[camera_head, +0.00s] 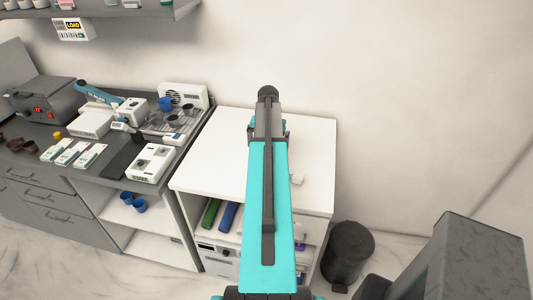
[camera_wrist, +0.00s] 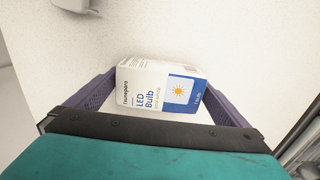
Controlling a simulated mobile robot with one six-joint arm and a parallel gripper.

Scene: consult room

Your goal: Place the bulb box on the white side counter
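The bulb box (camera_wrist: 158,87) is white and blue with "LED Bulb" lettering and a yellow sun mark. It shows in the wrist view between the two purple fingers of my gripper (camera_wrist: 160,95), its ends meeting them. The gripper looks shut on the box. In the head view, my arm reaches over the white side counter (camera_head: 219,150), and my gripper (camera_head: 268,132) is over its back half. The box is hidden there. The counter's pale top fills the wrist view's background; I cannot tell whether the box touches it.
A small white object (camera_head: 298,180) lies on the counter, right of my arm. Left of it, a grey worktop (camera_head: 85,182) holds several devices and boxes. Open shelves below the counter hold a green and a blue item (camera_head: 228,216). A dark bin (camera_head: 347,250) stands at the right.

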